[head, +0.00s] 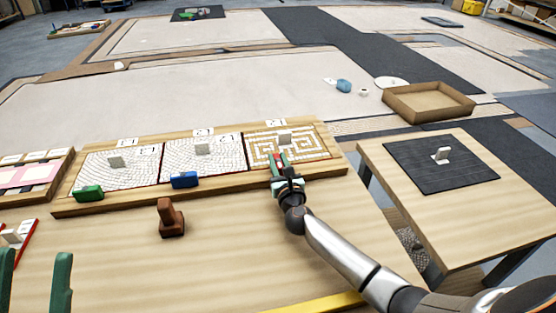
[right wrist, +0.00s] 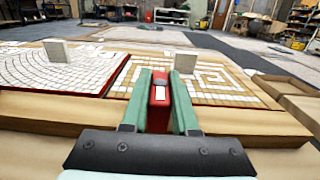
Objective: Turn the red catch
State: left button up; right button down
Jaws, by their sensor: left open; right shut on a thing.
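The red catch (right wrist: 159,92) is between the green fingers of my right gripper (right wrist: 160,100), which is shut on it. In the head view, the red catch (head: 279,160) shows at the front edge of the right-hand mosaic panel (head: 262,149), with my right gripper (head: 288,182) on it. The catch looks upright and narrow in the right wrist view; its lower part is hidden by the gripper. My left gripper (head: 36,280) is open and empty at the lower left of the head view, away from the catch.
A green catch (head: 88,193) and a blue catch (head: 185,180) sit at the front of the other two panels on the wooden board. A brown stamp-like block (head: 171,218) stands on the table. A side table with a black mat (head: 425,174) is at the right.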

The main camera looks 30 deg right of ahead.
jog(key=shift+a+r, duration=0.15)
jog(key=c, duration=0.8)
grip_release()
jog(key=shift+c, duration=0.2)
jog(key=shift+o, duration=0.8)
jog(key=shift+s, duration=0.15)
jog(key=shift+s, duration=0.35)
jog(key=p+v, duration=0.3)
jog(key=v, duration=0.7)
jog(key=shift+v, duration=0.75)
